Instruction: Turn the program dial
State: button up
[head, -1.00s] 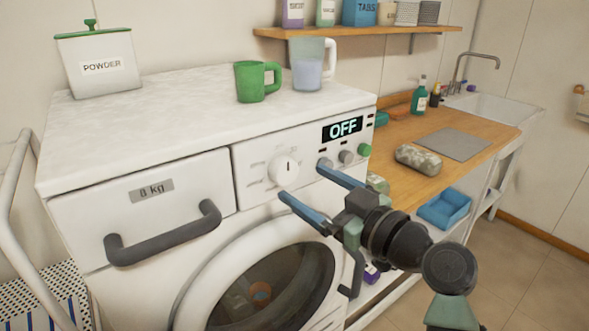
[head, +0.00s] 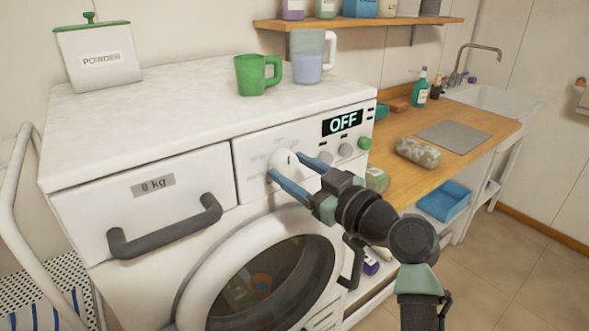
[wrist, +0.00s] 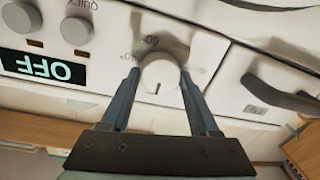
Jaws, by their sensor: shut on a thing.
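The white program dial (head: 287,161) is on the washing machine's front panel, left of the display (head: 342,123), which reads OFF. My gripper (head: 287,168) is at the dial from the lower right, one blue finger on each side of it. In the wrist view, the dial (wrist: 160,76) sits between the two fingertips (wrist: 160,78), and its dark pointer mark faces the bottom of that picture. The gripper is shut on the dial. In the head view, the fingers cover part of the panel beside it.
Grey buttons (head: 345,150) and a green button (head: 364,144) sit right of the dial. The drawer handle (head: 165,233) sticks out at left.

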jog(key=c, duration=0.3)
jog(key=shift+c, duration=0.2)
jog(key=shift+m+b, duration=0.5)
jog(key=shift+m, duration=0.5)
jog(key=m, duration=0.2)
jog(key=shift+m, duration=0.3)
jog(key=shift+m+t, duration=0.3)
jog(key=shift+m, duration=2.4)
jog(key=o, duration=1.4)
